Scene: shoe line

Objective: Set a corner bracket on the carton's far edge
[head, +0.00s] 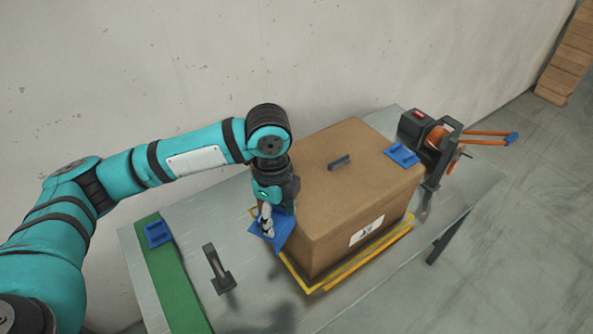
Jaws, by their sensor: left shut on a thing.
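The brown carton (350,190) stands closed on the table with a white label on its front side. My left gripper (268,222) points down beside the carton's left side, shut on a blue corner bracket (279,236). The gripper partly covers this bracket, and I cannot tell whether it touches the carton. A second blue corner bracket (402,155) sits on the carton's right top edge. A third blue bracket (158,233) lies on a green strip (172,275) at the table's left. My right gripper is not in view.
A strapping tool (432,137) with orange handles stands right of the carton. A small dark piece (339,162) lies on the carton's top. Yellow edging (368,259) runs around the carton's base. A dark upright holder (217,270) stands left of it. A wall rises behind the table.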

